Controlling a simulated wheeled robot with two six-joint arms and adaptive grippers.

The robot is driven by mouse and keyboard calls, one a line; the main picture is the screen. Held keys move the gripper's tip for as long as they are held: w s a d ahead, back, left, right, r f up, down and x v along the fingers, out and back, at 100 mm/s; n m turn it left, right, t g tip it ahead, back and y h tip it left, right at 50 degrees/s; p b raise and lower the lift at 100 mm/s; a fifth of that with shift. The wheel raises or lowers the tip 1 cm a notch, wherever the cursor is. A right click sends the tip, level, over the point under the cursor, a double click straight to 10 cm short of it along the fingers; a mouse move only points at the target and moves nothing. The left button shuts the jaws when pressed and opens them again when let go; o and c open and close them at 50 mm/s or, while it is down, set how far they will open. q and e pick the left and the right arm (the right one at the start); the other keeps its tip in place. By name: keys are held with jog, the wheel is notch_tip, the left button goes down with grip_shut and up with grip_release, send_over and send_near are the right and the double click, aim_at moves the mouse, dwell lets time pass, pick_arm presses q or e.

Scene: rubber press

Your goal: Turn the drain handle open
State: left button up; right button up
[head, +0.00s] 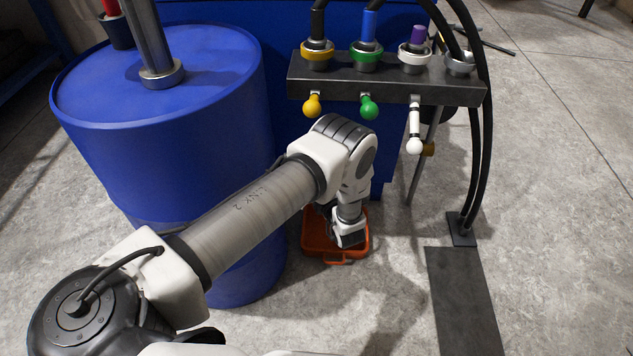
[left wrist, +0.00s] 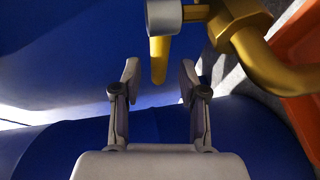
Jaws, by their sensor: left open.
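The drain handle (left wrist: 159,60) is a short yellow lever below a grey cap in the left wrist view. It belongs to a yellow drain valve and pipe (left wrist: 245,35) at the upper right. My left gripper (left wrist: 158,80) is open, with its two fingers either side of the handle's free end and gaps showing on both sides. In the head view my left gripper (head: 347,233) is low, over an orange container. My own arm hides the handle and valve there. My right gripper is not in view.
The orange container (head: 310,243) stands on the floor beside the blue drum (head: 170,130); its edge (left wrist: 303,50) shows right of the valve. Above, a dark manifold (head: 388,82) carries yellow, green and white levers and black hoses. The floor at the right is mostly clear.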

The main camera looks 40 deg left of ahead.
pick_arm(q)
jog(key=shift+b+x, duration=0.3)
jog(key=shift+x, duration=0.95)
grip_shut()
